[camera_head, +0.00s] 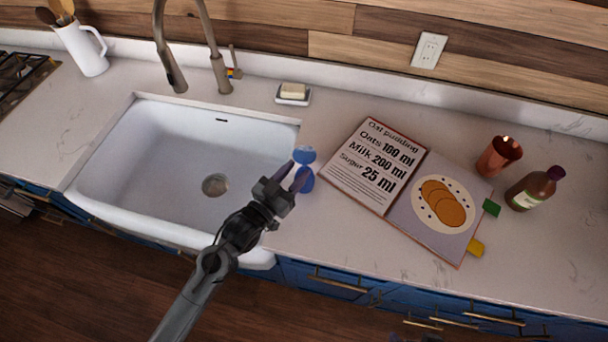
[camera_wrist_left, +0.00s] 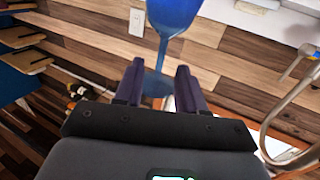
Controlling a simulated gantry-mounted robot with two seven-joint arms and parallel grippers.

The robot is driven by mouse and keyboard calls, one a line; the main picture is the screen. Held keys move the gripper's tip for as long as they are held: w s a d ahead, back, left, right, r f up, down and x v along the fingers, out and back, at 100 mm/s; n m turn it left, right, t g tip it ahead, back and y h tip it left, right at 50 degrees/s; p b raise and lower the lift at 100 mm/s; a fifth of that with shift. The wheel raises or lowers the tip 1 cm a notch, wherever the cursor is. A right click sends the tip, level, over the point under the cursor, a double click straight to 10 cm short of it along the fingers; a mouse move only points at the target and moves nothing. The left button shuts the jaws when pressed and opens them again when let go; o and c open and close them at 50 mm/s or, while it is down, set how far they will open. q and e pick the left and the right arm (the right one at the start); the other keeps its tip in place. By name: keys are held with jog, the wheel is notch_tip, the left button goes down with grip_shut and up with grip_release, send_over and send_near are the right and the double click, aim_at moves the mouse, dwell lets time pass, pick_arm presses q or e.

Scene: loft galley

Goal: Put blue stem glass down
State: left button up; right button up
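The blue stem glass (camera_head: 305,183) is at the counter by the sink's right edge. It appears upside down, its bowl low and its round foot above. My left gripper (camera_head: 296,180) is at the glass. In the left wrist view, which is turned over, the bowl (camera_wrist_left: 173,14) is at the top. The stem runs between the left gripper's two fingertips (camera_wrist_left: 160,68), with a gap on both sides, so the gripper looks open. Whether the bowl's rim touches the counter is hard to tell.
The white sink (camera_head: 165,135) is just left of the glass. The open recipe book (camera_head: 330,177) lies close on the right. A copper cup (camera_head: 497,158) and brown bottle (camera_head: 530,190) stand further right. A soap dish (camera_head: 292,101) is behind. Counter is free in front of the book.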

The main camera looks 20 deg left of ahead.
aim_at(309, 158)
pick_arm(q)
jog(key=shift+x, duration=3.15)
jog(key=shift+f, duration=0.15)
grip_shut()
